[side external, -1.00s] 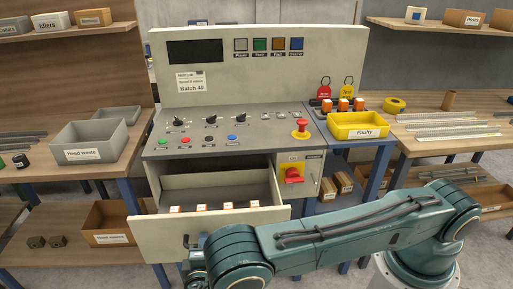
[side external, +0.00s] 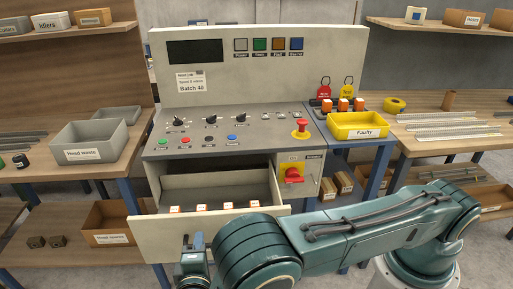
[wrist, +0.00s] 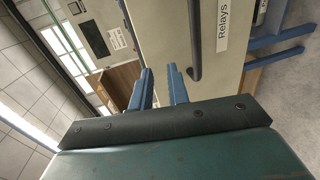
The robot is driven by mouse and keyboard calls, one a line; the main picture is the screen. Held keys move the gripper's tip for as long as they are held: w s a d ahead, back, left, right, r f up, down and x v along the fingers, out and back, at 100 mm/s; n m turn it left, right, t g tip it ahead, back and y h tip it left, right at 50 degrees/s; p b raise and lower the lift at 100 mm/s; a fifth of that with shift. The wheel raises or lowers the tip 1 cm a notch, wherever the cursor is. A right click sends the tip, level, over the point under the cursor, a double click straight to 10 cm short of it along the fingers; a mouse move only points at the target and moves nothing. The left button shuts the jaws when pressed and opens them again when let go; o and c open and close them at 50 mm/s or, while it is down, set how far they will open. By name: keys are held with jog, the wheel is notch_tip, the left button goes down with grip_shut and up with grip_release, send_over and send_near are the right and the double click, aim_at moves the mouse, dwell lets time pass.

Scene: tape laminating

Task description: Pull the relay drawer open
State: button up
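The relay drawer (side external: 215,232) stands pulled out from the grey console, with its interior visible. Several white-and-orange relays (side external: 201,207) show along its front edge. In the wrist view its cream front bears a "Relays" label (wrist: 223,24) and a dark bar handle (wrist: 194,42). My gripper (wrist: 160,76) is open, with a gap between its two blue fingers. The handle lies to the right of both fingers, not between them. In the side view my gripper (side external: 193,242) is in front of the drawer front, and my arm hides the drawer's lower right part.
The console (side external: 230,125) carries buttons, knobs and a red emergency stop (side external: 300,130). A yellow "Faulty" bin (side external: 357,126) stands right, a grey "Head waste" bin (side external: 90,140) left. A brown box (side external: 107,222) sits on the lower left shelf, near the drawer.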

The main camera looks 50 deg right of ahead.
jog(key=shift+r, duration=0.8)
jog(key=s+d+r+m+g+y, duration=0.2)
jog(key=d+r+m+g+y, duration=0.45)
jog(key=d+r, duration=1.1)
jog(key=s+d+r+m+y, duration=0.1)
jog(key=s+r, duration=0.3)
jog(key=s, duration=0.6)
jog(key=s+d+r+m+t+y, duration=0.1)
jog(key=s+d+r+y, duration=0.2)
jog(key=s, duration=0.7)
jog(key=shift+s+d+r, duration=0.4)
jog(key=shift+d+r, duration=0.25)
jog(key=shift+r, duration=0.25)
